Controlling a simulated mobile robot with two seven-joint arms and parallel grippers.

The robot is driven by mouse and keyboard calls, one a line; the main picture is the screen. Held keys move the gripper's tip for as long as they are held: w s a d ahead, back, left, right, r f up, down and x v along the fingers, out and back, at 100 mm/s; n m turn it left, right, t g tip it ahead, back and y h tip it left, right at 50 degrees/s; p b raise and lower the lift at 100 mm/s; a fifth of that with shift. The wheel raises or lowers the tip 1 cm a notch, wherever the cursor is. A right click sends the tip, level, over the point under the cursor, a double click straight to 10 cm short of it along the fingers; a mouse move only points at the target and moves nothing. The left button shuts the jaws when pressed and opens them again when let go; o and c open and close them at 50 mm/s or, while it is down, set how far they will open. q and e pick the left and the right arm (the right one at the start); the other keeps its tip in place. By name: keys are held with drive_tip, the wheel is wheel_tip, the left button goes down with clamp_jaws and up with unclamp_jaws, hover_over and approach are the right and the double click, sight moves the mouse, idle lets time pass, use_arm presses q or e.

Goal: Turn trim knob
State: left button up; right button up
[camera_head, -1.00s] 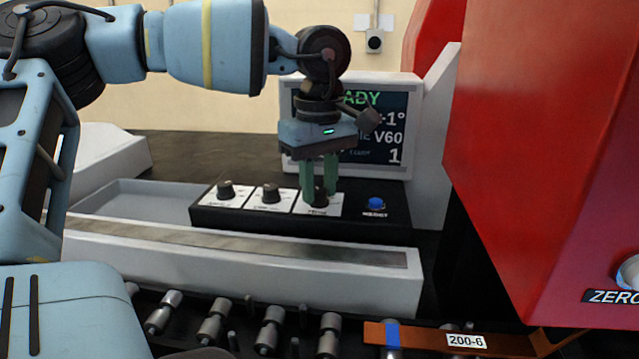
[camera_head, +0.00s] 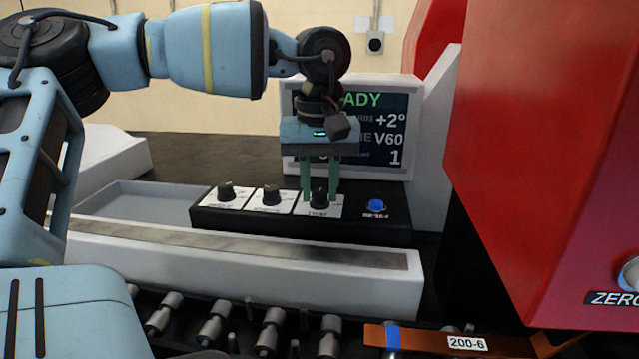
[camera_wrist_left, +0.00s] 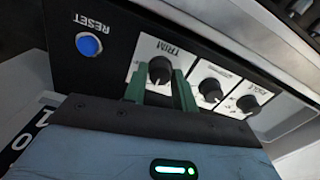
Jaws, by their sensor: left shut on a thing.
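The trim knob (camera_head: 320,196) is the rightmost of three black knobs on the black control box. In the left wrist view the trim knob (camera_wrist_left: 159,69) sits on a white plate marked TRIM. My left gripper (camera_head: 320,190) points down from above, its green fingers on either side of the knob and shut on it. The same left gripper (camera_wrist_left: 160,82) shows at the knob in the wrist view. The screen (camera_head: 385,125) behind it reads +2°, V60 and 1, partly hidden by my left wrist. My right gripper is not in view.
Two other knobs (camera_head: 226,191) (camera_head: 271,195) stand left of the trim knob. A blue reset button (camera_head: 376,205) is to its right. A white ledge (camera_head: 240,262) runs in front, with rollers (camera_head: 270,330) below. A red machine body (camera_head: 550,160) fills the right side.

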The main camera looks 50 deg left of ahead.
sight(320, 192)
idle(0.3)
use_arm(q)
drive_tip(key=o, duration=1)
drive_tip(key=shift+r, duration=3.9)
